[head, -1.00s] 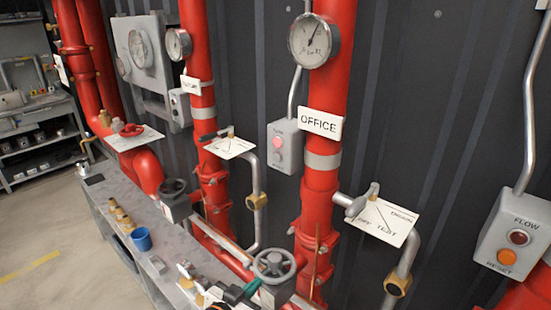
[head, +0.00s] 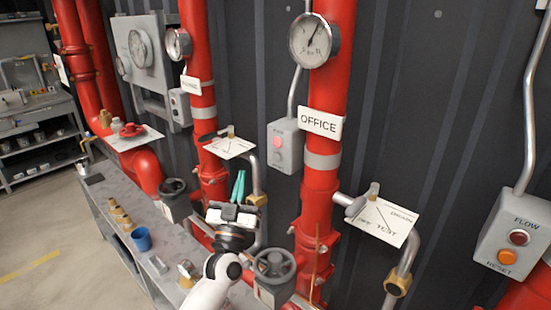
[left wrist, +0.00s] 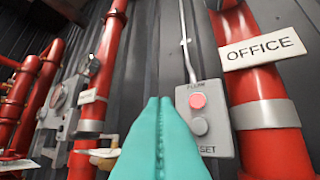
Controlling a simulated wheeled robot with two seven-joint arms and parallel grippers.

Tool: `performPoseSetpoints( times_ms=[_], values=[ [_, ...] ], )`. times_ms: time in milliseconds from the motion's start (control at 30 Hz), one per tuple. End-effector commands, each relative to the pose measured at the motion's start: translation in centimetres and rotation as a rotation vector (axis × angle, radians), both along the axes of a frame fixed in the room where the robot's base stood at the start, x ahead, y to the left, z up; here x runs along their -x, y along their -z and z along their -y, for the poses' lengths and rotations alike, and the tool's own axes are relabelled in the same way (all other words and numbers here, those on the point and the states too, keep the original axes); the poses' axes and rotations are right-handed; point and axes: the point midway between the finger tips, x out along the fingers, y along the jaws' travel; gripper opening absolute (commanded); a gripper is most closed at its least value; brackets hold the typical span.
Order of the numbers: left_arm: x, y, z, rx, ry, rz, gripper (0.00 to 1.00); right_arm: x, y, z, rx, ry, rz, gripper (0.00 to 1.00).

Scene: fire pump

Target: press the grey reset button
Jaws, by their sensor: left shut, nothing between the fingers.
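The grey reset button (head: 278,157) is on a small grey box (head: 292,148) on the dark wall, left of the OFFICE pipe. A pinkish-red lamp (head: 277,142) sits above it. In the left wrist view the grey button (left wrist: 199,127) is below the lit lamp (left wrist: 197,101), right of my fingers. My left gripper (head: 238,186) has teal fingers, shut and empty, pointing up. It is below and left of the box and apart from it. In the left wrist view the fingers (left wrist: 158,115) cover part of the wall beside the box. My right gripper is not in view.
The red OFFICE pipe (head: 325,170) with gauge (head: 314,40) stands right of the box. A valve wheel (head: 274,266) is near my left arm. Another box at right has an orange reset button (head: 506,257). A grey bench (head: 150,215) holds a blue cup (head: 141,239).

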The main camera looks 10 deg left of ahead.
Motion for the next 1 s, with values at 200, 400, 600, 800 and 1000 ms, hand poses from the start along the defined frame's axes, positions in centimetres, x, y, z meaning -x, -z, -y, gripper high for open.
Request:
performPoseSetpoints(
  times_ms=[200,400,600,800,1000],
  values=[
    [0.0,0.0,0.1,0.0,0.001,-0.001,0.0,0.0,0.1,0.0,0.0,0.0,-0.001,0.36],
    [-1.1,0.3,0.7,0.001,0.002,0.0,0.0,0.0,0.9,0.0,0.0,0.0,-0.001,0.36],
    [-3.5,0.4,2.4,0.001,0.003,0.001,0.0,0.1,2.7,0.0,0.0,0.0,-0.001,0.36],
    [-5.7,0.3,3.8,0.0,0.003,-0.001,0.0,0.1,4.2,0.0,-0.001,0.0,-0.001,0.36],
    [-7.0,0.2,4.7,-0.001,0.002,-0.002,0.0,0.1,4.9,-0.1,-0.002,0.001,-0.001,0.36]
  ],
)
